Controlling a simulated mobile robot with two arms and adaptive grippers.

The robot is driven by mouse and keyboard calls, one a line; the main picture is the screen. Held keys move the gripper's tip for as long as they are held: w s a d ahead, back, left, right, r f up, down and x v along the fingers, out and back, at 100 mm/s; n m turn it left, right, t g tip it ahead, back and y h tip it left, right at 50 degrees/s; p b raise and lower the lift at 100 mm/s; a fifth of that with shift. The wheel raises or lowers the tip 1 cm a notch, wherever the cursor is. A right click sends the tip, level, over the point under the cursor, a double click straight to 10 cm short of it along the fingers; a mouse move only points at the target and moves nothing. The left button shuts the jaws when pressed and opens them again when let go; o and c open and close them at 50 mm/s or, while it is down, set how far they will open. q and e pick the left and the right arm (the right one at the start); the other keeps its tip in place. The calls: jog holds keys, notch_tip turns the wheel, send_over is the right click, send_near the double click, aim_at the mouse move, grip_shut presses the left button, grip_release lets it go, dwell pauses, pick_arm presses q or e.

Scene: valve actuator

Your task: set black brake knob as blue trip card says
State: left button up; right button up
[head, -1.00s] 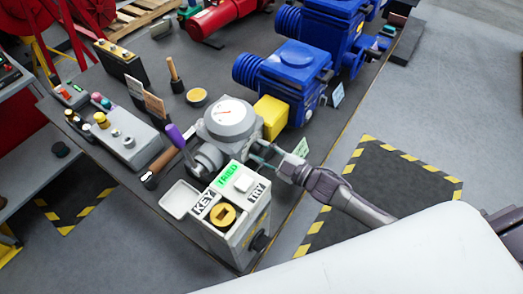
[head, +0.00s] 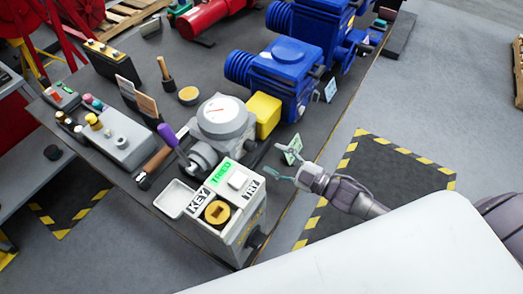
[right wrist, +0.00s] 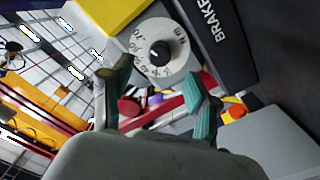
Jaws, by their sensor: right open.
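The black brake knob (right wrist: 160,54) sits at the centre of a white numbered dial (right wrist: 176,70) in the right wrist view. A black plate beside it reads BRAKE (right wrist: 211,22). My right gripper (head: 281,163) is open and empty beside the bench edge in the head view. In the right wrist view, its teal-tipped fingers (right wrist: 158,76) are spread apart, with the knob beyond and between them, untouched. I cannot make out the knob's pointer setting. A small light-blue card (head: 330,89) stands by the blue actuators; its text is too small to read. My left gripper is not in view.
A grey gauge housing (head: 221,122), yellow block (head: 264,112) and white key box (head: 222,240) stand close to my right gripper. Blue actuators (head: 288,70) stand farther back. The floor right of the bench is open.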

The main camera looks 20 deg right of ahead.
jog(key=v, duration=0.5)
dwell(0.4)
